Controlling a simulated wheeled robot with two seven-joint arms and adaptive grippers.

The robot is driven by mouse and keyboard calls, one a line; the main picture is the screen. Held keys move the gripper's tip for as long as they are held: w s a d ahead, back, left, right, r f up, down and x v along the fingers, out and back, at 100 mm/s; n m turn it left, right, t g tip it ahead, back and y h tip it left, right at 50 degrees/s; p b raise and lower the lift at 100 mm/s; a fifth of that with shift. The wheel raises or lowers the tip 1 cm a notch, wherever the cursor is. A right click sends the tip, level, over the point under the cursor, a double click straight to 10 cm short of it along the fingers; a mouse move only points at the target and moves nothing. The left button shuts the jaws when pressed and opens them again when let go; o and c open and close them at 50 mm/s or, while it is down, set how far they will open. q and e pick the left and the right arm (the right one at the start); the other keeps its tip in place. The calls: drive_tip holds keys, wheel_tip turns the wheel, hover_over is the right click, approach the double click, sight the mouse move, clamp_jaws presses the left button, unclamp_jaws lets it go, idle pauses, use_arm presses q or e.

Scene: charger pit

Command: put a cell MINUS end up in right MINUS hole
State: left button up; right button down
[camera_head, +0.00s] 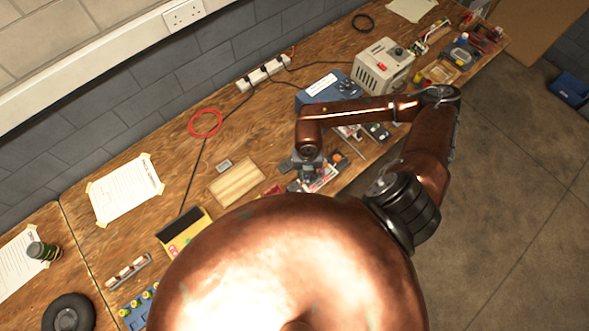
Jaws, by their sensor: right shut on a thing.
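My right gripper (309,167) is low over the workbench, right of a pale wooden block. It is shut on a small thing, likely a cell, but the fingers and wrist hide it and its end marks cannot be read. A blue rack (136,311) with several yellow-topped pieces, perhaps cells, shows at the lower left, partly cut off by my copper body. A yellow and black box (183,231) stands left of the middle, partly hidden by my body. I cannot make out a hole marked MINUS anywhere. My left gripper is not in view.
The wooden block (236,183) lies left of the right gripper. A grey power unit (382,66) and a blue box (326,87) stand behind my forearm. Small parts crowd around the gripper. The bench (175,160) is mostly bare near the red ring (205,123).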

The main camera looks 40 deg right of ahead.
drive_tip(key=w+d+f+m+b, duration=0.2)
drive_tip(key=d+m+b, duration=0.2)
drive_tip(key=d+m, duration=0.75)
drive_tip(key=shift+n, duration=0.65)
drive_tip(key=shift+s+d+f+b, duration=0.1)
drive_tip(key=shift+d+f+b, duration=0.1)
drive_tip(key=shift+f+b, duration=0.9)
drive_tip(key=shift+s+d+f+b, duration=0.15)
drive_tip(key=shift+f+b, duration=0.4)
drive_tip(key=shift+f, duration=1.1)
drive_tip(key=shift+w+d+f+b, duration=0.1)
drive_tip(key=shift+d+f+b, duration=0.1)
drive_tip(key=shift+f+b, duration=0.9)
drive_tip(key=shift+f, duration=0.5)
drive_tip(key=c, duration=1.8)
unclamp_jaws()
drive_tip(key=shift+o, duration=0.2)
drive_tip(key=shift+r+p, duration=0.1)
drive_tip(key=shift+p, duration=0.2)
wheel_tip(320, 180, up, 7)
drive_tip(key=p, duration=0.4)
drive_tip(key=shift+p, duration=0.4)
